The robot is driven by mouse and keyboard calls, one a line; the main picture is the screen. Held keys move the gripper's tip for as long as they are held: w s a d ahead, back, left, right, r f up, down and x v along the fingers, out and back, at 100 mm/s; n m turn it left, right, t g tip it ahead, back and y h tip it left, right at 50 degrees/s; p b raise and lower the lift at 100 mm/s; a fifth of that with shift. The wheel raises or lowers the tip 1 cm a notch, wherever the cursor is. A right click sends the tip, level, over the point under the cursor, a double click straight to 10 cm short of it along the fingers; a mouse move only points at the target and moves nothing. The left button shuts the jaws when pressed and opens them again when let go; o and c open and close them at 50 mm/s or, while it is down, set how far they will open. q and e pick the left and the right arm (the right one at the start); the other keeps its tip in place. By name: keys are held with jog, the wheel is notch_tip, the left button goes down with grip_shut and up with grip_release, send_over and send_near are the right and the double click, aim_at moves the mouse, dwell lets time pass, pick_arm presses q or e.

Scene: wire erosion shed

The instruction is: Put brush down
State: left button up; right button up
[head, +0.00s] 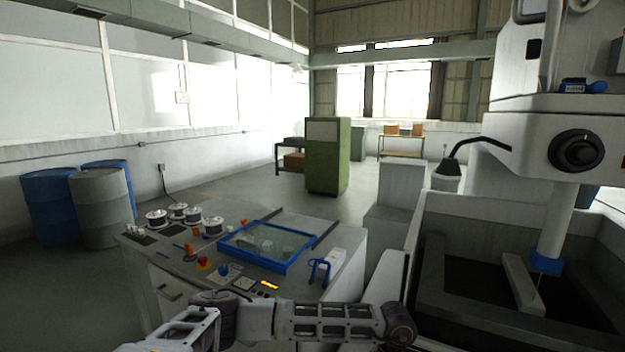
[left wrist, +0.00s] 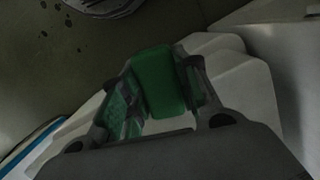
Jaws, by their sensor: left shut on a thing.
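In the left wrist view, my left gripper (left wrist: 157,75) is shut on a green block-like thing (left wrist: 160,98), which I take to be the brush. Its bristles and full shape cannot be made out. A textured green surface also shows along the left finger. White stepped surfaces lie behind the gripper. In the head view my arm crosses the bottom edge in front of the bench, but no fingertips or brush can be made out there. My right gripper shows in neither view.
The grey bench (head: 150,262) carries several wire spools (head: 212,227), a blue-framed tray (head: 228,251), a red button (head: 203,261) and a blue-handled tool (head: 319,270). The machine tank (head: 432,262) stands on the right. Barrels (head: 100,208) stand left; a green cabinet (head: 328,160) stands beyond.

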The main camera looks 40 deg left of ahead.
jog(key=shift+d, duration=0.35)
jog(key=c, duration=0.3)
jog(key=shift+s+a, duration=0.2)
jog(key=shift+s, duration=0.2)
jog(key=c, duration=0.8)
pick_arm(q)
jog(key=s+d+f, duration=0.1)
jog(key=s+f, duration=0.2)
jog(key=f, duration=1)
jog(key=shift+d, duration=0.25)
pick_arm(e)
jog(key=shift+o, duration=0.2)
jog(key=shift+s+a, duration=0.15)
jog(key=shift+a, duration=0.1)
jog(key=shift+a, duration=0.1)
